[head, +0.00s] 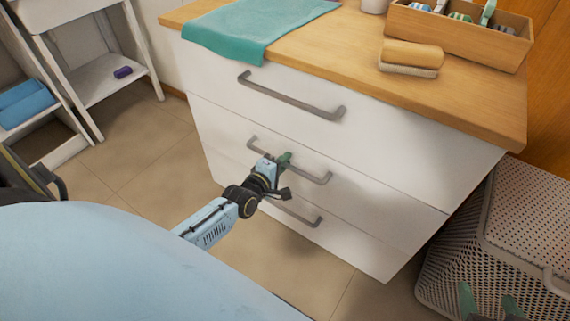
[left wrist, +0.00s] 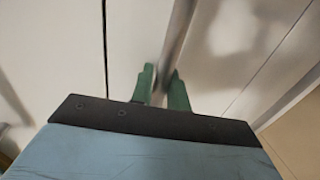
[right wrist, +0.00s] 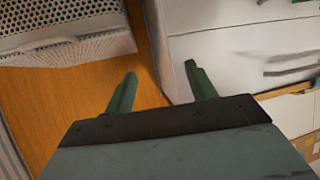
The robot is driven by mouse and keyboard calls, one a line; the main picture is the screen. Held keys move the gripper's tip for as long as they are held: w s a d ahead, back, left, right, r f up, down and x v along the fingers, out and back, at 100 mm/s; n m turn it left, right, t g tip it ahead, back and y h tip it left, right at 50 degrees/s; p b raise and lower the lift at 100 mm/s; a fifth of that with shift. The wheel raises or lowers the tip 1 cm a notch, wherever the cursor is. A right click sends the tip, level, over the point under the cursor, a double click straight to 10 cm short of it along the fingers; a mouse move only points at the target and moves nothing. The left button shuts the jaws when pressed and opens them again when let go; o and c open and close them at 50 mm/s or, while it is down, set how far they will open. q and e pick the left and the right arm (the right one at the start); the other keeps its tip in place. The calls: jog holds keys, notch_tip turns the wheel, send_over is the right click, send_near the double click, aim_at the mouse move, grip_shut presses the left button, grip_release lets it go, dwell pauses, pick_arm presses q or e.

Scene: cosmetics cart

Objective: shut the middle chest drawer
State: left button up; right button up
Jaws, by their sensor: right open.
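The white chest has a top drawer (head: 400,130), a middle drawer (head: 375,190) and a bottom drawer (head: 350,245). The middle drawer's front looks about level with the others; I cannot tell whether a small gap stays. My left gripper (head: 284,162) is at the middle drawer's bar handle (head: 318,177). In the left wrist view the gripper (left wrist: 162,85) has its fingers close on either side of the handle bar (left wrist: 178,40). My right gripper (head: 490,302) is open and empty at the lower right, away from the chest; its spread fingers show in the right wrist view (right wrist: 160,85).
A white shelf cart (head: 105,80) stands at left. Floor between is clear.

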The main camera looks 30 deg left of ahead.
pick_arm(q)
jog(key=o, duration=0.3)
jog(key=shift+w, duration=0.1)
jog(key=shift+s, duration=0.2)
pick_arm(e)
jog(key=s+d+f+g+h+p, duration=0.4)
jog(key=s+f+g, duration=0.4)
jog(key=s, duration=0.4)
pick_arm(q)
jog(key=s+r+p, duration=0.1)
jog(key=s+r, duration=0.1)
jog(key=s, duration=1)
jog(key=shift+s+r, duration=0.35)
jog(key=shift+s, duration=0.05)
pick_arm(e)
jog(key=shift+m+g+y, duration=0.3)
jog(key=shift+g+y, duration=0.1)
jog(key=shift+y, duration=0.1)
jog(key=shift+w+d+f, duration=0.35)
jog(key=shift+f, duration=0.35)
jog(key=shift+w+d+f, duration=0.3)
jog(key=shift+d+f, duration=0.05)
jog(key=shift+f, duration=0.3)
jog(key=shift+w+d+f, duration=0.35)
jog(key=shift+f, duration=0.35)
